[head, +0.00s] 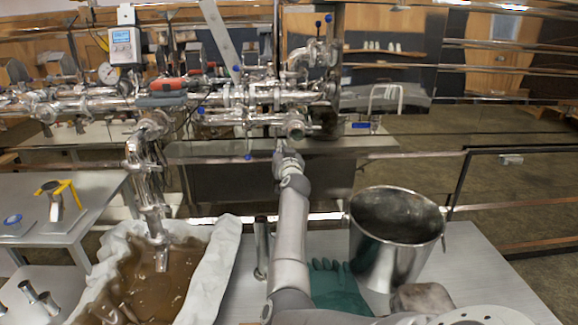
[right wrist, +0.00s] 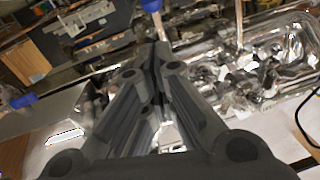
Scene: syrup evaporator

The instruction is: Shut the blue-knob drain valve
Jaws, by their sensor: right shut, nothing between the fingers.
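Several blue knobs sit on the shiny steel pipework; I cannot tell which is the drain valve's. In the head view one blue knob (head: 248,157) hangs below the pipes, left of my right gripper. Another blue knob (head: 360,125) is to the right. My right gripper (head: 282,147) is shut and empty, just under the pipe manifold (head: 262,97). In the right wrist view its closed fingers (right wrist: 160,50) point towards a blue knob (right wrist: 151,5) at the top edge. Another blue knob (right wrist: 22,101) is at the left. No contact can be made out. My left gripper is not in view.
A steel bucket (head: 396,255) and a green glove (head: 335,286) are on the grey table, right of my arm. A cloth-lined trough (head: 220,262) of brown syrup is at the left, under a spout. A digital meter (head: 122,45) stands above the pipes.

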